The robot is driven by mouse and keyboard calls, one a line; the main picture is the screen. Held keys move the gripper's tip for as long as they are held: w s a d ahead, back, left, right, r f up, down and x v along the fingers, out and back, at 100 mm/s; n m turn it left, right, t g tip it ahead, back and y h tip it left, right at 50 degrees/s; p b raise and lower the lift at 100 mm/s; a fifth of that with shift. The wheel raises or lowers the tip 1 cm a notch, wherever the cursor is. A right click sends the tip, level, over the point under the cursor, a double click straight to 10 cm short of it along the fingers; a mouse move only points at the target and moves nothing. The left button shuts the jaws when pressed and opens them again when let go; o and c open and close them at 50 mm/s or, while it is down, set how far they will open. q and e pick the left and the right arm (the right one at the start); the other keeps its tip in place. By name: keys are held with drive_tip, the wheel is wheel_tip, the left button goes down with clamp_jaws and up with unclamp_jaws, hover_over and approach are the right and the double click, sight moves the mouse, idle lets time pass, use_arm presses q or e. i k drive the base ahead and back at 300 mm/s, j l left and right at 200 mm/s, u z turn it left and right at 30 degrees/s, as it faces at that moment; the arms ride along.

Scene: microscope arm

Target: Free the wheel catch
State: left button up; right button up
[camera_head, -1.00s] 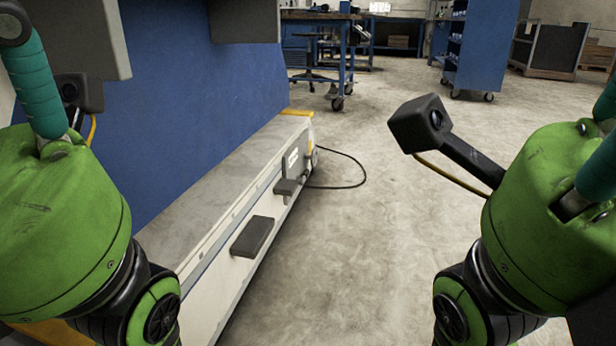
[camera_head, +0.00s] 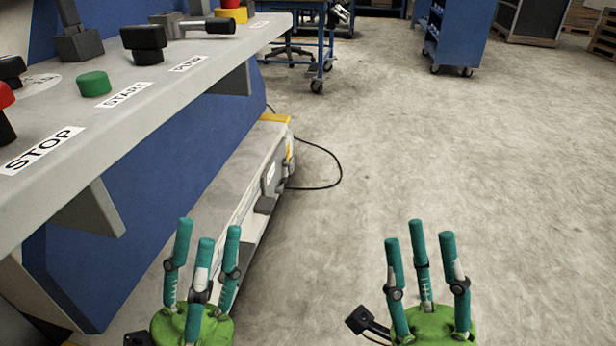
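My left gripper (camera_head: 205,245) is at the lower left centre, its teal fingers pointing up, apart and empty. My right gripper (camera_head: 425,245) is at the lower right, its fingers also apart with nothing between them. Both are in front of the low grey base unit (camera_head: 238,180), with open floor behind the right one. I cannot tell which part is the wheel catch.
A grey control panel (camera_head: 190,60) at upper left carries a green button (camera_head: 93,84), STOP (camera_head: 42,150) and START labels, and a black lever (camera_head: 185,30). A cable (camera_head: 335,170) lies on the floor. A blue cart (camera_head: 457,38) stands at the back; the right floor is clear.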

sight(283, 185)
drive_tip(key=i+l+z, duration=0.45)
drive_tip(key=i, duration=0.35)
drive_tip(key=i+z, duration=0.4)
drive_tip(key=i, duration=0.35)
drive_tip(key=i+l+u, duration=0.1)
drive_tip(key=i+u, duration=0.4)
drive_tip(key=i+l+u, duration=0.3)
drive_tip(key=i+u, duration=0.2)
drive_tip(key=i+l+u, duration=0.75)
drive_tip(key=l+u, duration=0.2)
drive_tip(key=l, duration=0.15)
drive_tip(key=i+l+u, duration=0.2)
drive_tip(key=l+u, duration=0.3)
drive_tip(key=l, duration=0.2)
